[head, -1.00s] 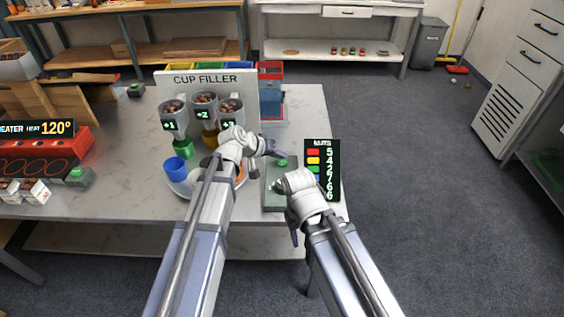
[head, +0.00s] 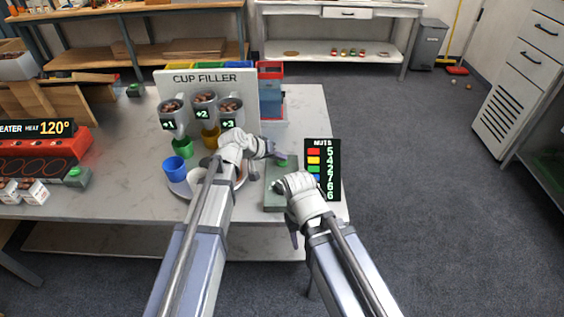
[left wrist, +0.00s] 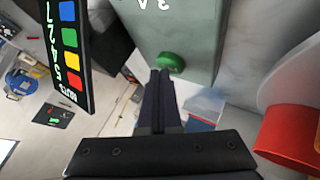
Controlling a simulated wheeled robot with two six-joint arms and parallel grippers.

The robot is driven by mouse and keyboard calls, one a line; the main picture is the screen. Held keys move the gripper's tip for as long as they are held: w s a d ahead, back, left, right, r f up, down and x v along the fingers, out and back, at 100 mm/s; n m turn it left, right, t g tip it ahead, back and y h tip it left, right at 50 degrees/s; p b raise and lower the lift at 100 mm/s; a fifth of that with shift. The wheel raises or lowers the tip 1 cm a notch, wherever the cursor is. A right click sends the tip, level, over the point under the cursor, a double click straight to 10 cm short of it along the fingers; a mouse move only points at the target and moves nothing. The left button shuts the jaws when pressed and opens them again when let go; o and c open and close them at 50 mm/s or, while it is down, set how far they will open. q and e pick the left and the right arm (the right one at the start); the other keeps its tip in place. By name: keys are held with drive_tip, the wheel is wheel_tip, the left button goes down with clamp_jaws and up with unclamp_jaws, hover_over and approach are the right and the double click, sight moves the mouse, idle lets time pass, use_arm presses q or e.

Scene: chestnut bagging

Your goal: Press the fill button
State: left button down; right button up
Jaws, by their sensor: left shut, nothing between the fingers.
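The green round button (head: 283,161) sits on a grey-green box (head: 273,197) at the table's right side. It also shows in the left wrist view (left wrist: 170,62), on the grey panel. My left gripper (head: 279,155) is shut and empty, with its dark fingertips (left wrist: 160,72) right at the button's edge; I cannot tell whether they touch it. The cup filler (head: 208,78) stands behind with hoppers of nuts. My right gripper (head: 294,238) hangs over the table's front edge, fingers downward; its opening is unclear.
A black nuts board (head: 323,170) with coloured squares and numbers stands right beside the button box. Coloured cups, including a blue cup (head: 175,168), stand on a round tray partly behind my left arm. A red heater (head: 40,150) is at the left.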

sight(280, 164)
use_arm(q)
drive_tip(key=shift+f, duration=0.2)
drive_tip(key=shift+r, duration=0.1)
drive_tip(key=shift+r+p, duration=0.7)
drive_tip(key=shift+r, duration=0.05)
drive_tip(key=shift+r, duration=0.1)
wheel_tip(280, 164, up, 5)
drive_tip(key=p, duration=0.5)
idle(0.3)
idle(0.5)
